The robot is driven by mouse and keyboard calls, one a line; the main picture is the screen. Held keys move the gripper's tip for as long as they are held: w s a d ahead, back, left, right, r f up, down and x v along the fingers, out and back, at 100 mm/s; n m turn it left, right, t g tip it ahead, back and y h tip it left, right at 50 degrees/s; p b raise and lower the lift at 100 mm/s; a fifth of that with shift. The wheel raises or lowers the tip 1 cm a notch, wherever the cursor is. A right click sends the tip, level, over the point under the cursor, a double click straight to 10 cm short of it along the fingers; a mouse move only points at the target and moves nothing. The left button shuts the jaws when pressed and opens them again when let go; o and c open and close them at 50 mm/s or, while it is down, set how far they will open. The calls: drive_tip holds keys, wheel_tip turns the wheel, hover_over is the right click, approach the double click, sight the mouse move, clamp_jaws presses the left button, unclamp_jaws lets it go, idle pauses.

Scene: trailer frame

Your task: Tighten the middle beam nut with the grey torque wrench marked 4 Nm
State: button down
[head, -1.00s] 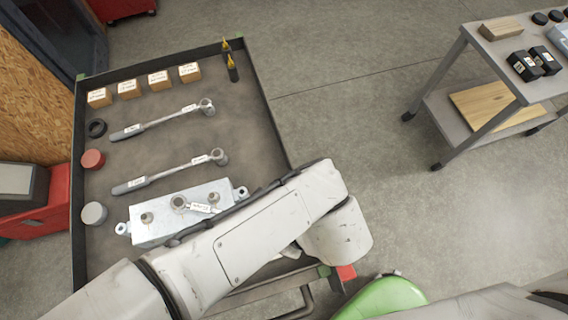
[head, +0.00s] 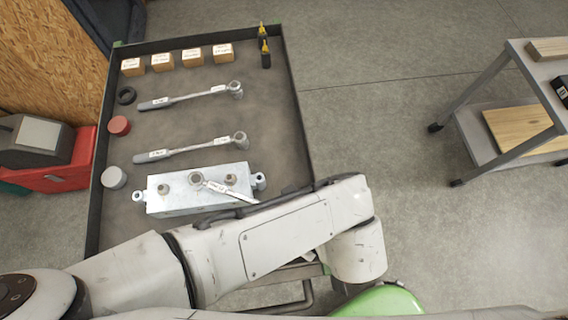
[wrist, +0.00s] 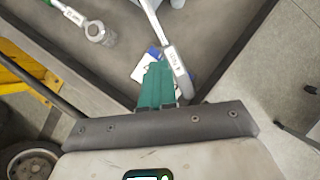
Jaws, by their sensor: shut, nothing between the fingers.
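A grey wrench (head: 243,196) sits with its ring head around the middle nut of the metal beam block (head: 180,206). Its shaft slants down to the right, and my arm hides its far end in the head view. Its tag is too small to read. The other nuts, left (head: 163,188) and right (head: 231,179), show bare. In the wrist view my teal gripper fingers (wrist: 156,72) are shut and empty. A tagged wrench handle (wrist: 176,66) lies close along their right side; I cannot tell if they touch. My arm hides the gripper in the head view.
Two more wrenches, an upper one (head: 190,95) and a lower one (head: 195,147), lie on the dark tray (head: 290,120). Several wooden blocks (head: 192,57), a black ring (head: 126,96), red (head: 119,126) and grey (head: 113,177) round pieces surround them. A second cart (head: 480,95) stands right across open floor.

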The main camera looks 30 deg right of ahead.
drive_tip(key=shift+y, duration=0.5)
drive_tip(key=a, duration=0.1)
drive_tip(key=w+a+r, duration=0.1)
drive_tip(key=a+r, duration=0.1)
drive_tip(key=a, duration=0.1)
drive_tip(key=shift+w+a+r, duration=0.1)
drive_tip(key=shift+w, duration=0.25)
drive_tip(key=w+d+n+y+p, duration=0.1)
drive_tip(key=w+d+n, duration=0.1)
drive_tip(key=d, duration=0.1)
drive_tip(key=shift+w+p, duration=0.2)
drive_tip(key=shift+p, duration=0.15)
